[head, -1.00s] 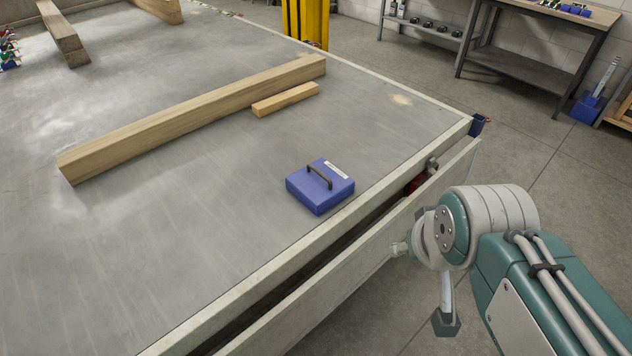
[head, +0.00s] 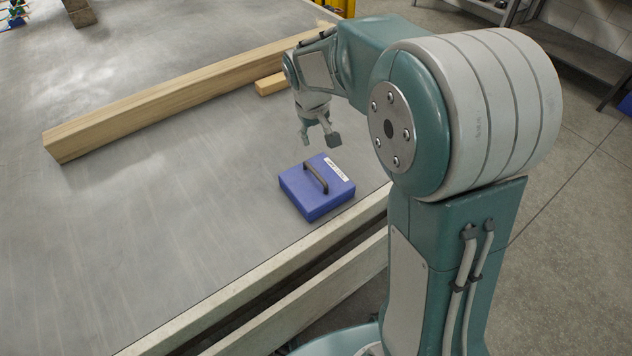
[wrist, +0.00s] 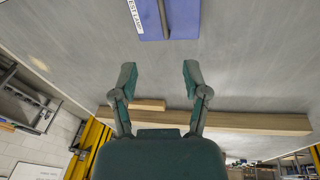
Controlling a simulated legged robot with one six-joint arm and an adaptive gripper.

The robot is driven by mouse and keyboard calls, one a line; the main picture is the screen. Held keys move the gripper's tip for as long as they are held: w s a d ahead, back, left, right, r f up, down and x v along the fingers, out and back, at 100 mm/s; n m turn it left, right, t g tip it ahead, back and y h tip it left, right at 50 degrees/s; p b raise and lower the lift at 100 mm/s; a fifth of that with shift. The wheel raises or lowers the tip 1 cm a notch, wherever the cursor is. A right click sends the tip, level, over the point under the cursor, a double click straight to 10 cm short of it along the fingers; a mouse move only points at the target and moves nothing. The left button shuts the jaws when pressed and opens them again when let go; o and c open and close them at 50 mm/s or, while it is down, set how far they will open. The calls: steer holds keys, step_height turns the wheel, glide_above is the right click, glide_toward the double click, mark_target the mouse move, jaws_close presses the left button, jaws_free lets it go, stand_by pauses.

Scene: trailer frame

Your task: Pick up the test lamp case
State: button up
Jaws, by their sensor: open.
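The test lamp case (head: 318,188) is a flat blue box with a dark arched handle on top and a white label. It lies on the grey trailer bed near its edge in the head view. It also shows at the top of the wrist view (wrist: 183,20), partly cut off by the frame, with its handle and label. My gripper (head: 318,139) is open and empty. It hangs above the bed, just beyond the case in the head view, apart from it. In the wrist view its two fingers (wrist: 158,82) are spread, with bare bed between them and the case.
A long timber beam (head: 180,98) lies across the bed behind the case. A short wood block (head: 270,84) lies against it, partly hidden by my arm. The bed's raised edge (head: 262,268) runs close to the case's near side. The bed left of the case is clear.

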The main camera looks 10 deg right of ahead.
steer(key=n+g, duration=0.1)
glide_toward(313, 170)
steer(key=shift+h, duration=0.3)
steer(key=f, duration=0.6)
steer(key=shift+w+a, duration=0.2)
steer(key=shift+w, duration=0.15)
steer(key=f, duration=0.1)
steer(key=d+f, duration=0.1)
steer(key=f, duration=0.3)
steer(key=shift+w+d, duration=0.2)
steer(key=shift+d, duration=0.2)
steer(key=shift+r, duration=0.15)
jaws_close()
